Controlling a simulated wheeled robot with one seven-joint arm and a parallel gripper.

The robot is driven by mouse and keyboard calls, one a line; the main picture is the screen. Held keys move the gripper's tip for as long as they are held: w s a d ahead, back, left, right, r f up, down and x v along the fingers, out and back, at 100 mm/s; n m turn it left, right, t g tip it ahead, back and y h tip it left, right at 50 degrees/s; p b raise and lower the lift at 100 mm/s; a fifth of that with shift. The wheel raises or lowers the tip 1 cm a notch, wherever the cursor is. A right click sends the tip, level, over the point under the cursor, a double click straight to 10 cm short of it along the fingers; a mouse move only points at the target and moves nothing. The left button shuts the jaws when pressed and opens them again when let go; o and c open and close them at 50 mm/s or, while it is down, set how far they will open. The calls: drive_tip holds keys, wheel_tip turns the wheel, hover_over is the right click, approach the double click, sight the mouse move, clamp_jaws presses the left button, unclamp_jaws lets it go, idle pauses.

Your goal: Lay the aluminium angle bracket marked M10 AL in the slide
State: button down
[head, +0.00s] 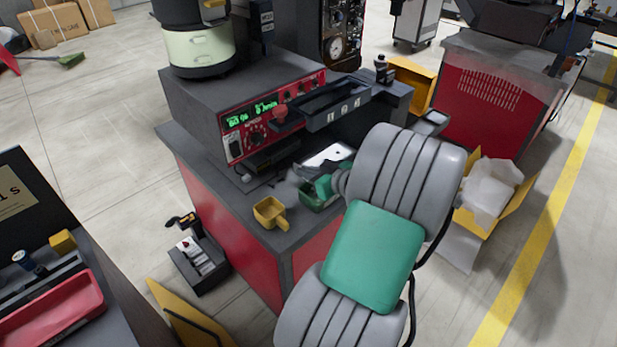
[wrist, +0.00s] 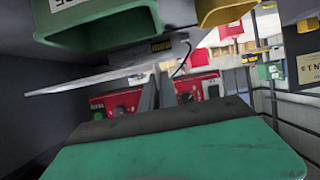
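My gripper's two grey fingers (wrist: 157,85) stand close together in the wrist view, past the green gripper body. A thin pale grey plate (wrist: 95,80) shows nearly edge-on by their tips. I cannot tell whether they hold it or whether it is the bracket. In the head view my arm reaches over the bench front, and its end hides most of the fingers. A pale plate with a dark mark (head: 325,154) lies just behind it. No M10 AL marking is readable. A long black tray (head: 335,107) at the machine's front may be the slide; I cannot tell.
A red-fronted machine with a control panel (head: 262,122) stands on the bench. A yellow bin (head: 268,212) and a green bin (head: 312,197) sit near the bench front, close to my gripper. A yellow box with white wrapping (head: 488,190) stands at right.

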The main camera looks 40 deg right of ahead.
drive_tip(key=f, duration=0.3)
drive_tip(key=shift+w+d+f+p, duration=0.3)
drive_tip(key=shift+d, duration=0.05)
drive_tip(key=shift+f+b, duration=0.35)
drive_tip(key=shift+f, duration=0.1)
drive_tip(key=c, duration=1.6)
unclamp_jaws()
drive_tip(key=shift+r, duration=0.1)
drive_tip(key=shift+c, duration=0.2)
